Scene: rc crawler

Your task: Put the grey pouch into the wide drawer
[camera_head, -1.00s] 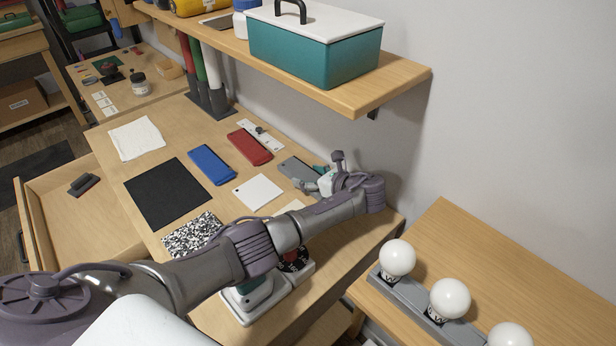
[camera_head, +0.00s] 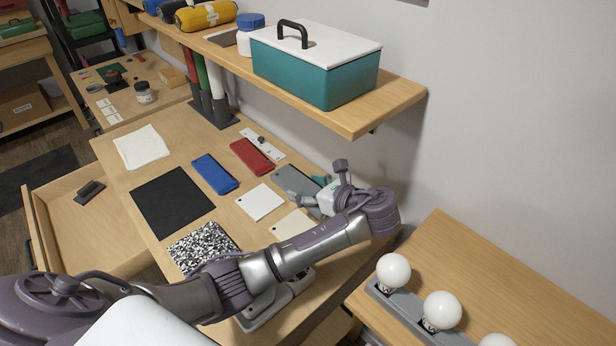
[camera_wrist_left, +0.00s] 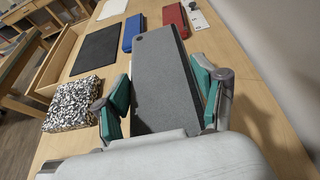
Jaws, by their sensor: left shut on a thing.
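The grey pouch (camera_head: 293,181) is a flat slab with a hole near one end. It lies near the back right of the wooden worktop. My left gripper (camera_head: 322,192) is shut on its near end. In the left wrist view the pouch (camera_wrist_left: 160,75) extends away between the teal finger pads of the left gripper (camera_wrist_left: 160,96). Whether it is clear of the worktop is hard to tell. The wide drawer (camera_head: 112,213) is pulled open at the left of the worktop, with a small dark block (camera_head: 90,191) inside. My right gripper is out of view.
Blue (camera_head: 214,174) and red (camera_head: 251,156) pouches, white (camera_head: 261,202) and cream (camera_head: 293,224) squares, a black mat (camera_head: 172,202) and a speckled block (camera_head: 203,246) lie on the worktop. A shelf (camera_head: 350,123) with a teal box (camera_head: 318,77) overhangs its back edge.

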